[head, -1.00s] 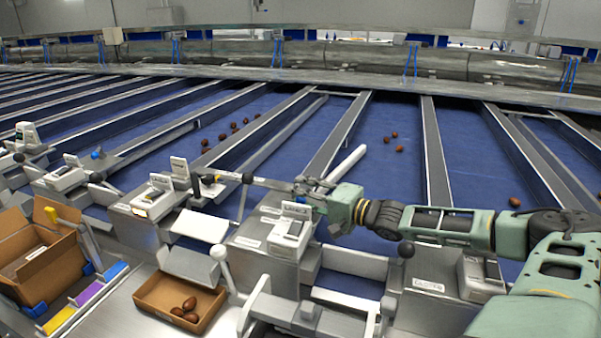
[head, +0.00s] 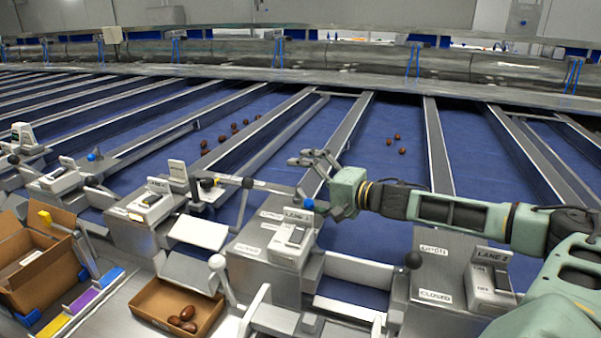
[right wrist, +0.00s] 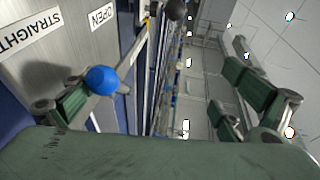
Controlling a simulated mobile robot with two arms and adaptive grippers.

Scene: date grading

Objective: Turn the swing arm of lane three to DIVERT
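The lane three box (head: 262,255) stands in the middle of the head view, with its "LANE 3" switch unit (head: 292,240) on top. A blue ball knob (head: 308,204) sits behind that unit; it also shows in the right wrist view (right wrist: 102,80). My right gripper (head: 314,160) is open and empty above and behind the knob. In the right wrist view its fingers (right wrist: 155,95) are wide apart, and the knob lies close to the left finger; I cannot tell whether they touch. "STRAIGHT" and "OPEN" labels show there. My left gripper is out of view.
A black-knobbed lever (head: 247,183) lies left of the blue knob. The lane two unit (head: 490,285) and another black knob (head: 413,260) are at right. A white-knobbed lever (head: 217,262) and a carton (head: 150,314) with dates (head: 183,320) are in front. Blue lanes (head: 385,165) lie behind.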

